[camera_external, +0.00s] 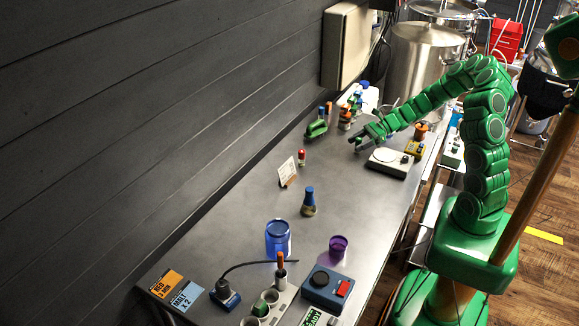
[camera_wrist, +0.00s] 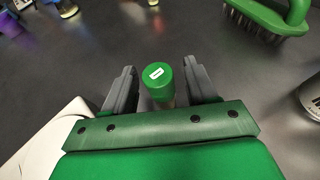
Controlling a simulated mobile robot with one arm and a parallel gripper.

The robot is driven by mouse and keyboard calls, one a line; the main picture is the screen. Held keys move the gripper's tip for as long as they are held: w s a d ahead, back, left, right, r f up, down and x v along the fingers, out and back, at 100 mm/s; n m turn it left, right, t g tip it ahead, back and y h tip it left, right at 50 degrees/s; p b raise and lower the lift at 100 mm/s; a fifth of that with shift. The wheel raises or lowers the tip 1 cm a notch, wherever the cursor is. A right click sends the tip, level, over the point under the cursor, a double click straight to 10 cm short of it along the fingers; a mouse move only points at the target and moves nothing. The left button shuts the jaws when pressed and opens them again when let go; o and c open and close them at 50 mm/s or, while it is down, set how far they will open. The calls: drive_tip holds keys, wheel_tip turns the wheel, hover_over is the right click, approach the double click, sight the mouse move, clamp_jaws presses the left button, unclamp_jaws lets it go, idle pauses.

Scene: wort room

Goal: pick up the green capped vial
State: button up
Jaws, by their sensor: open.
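The green capped vial (camera_wrist: 157,76) stands upright in the middle of the wrist view, with a small white label on its round cap. My gripper (camera_wrist: 161,84) is open, with one dark finger on each side of the cap. A narrow gap shows between the cap and the left finger; the right finger is closer, and I cannot tell if it touches. In the external view my gripper (camera_external: 359,142) is low over the far part of the bench, and I cannot make out the vial there.
A green-handled brush (camera_external: 316,128) lies behind, near the wall. A white balance (camera_external: 388,163) stands close on the near side. A silver can (camera_wrist: 309,97) stands at the right edge of the wrist view. A blue-topped flask (camera_external: 309,203) and sign card (camera_external: 288,171) stand farther along the bench.

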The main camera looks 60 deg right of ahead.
drive_tip(key=shift+x, duration=0.85)
drive_tip(key=c, duration=1)
drive_tip(key=shift+r, duration=0.1)
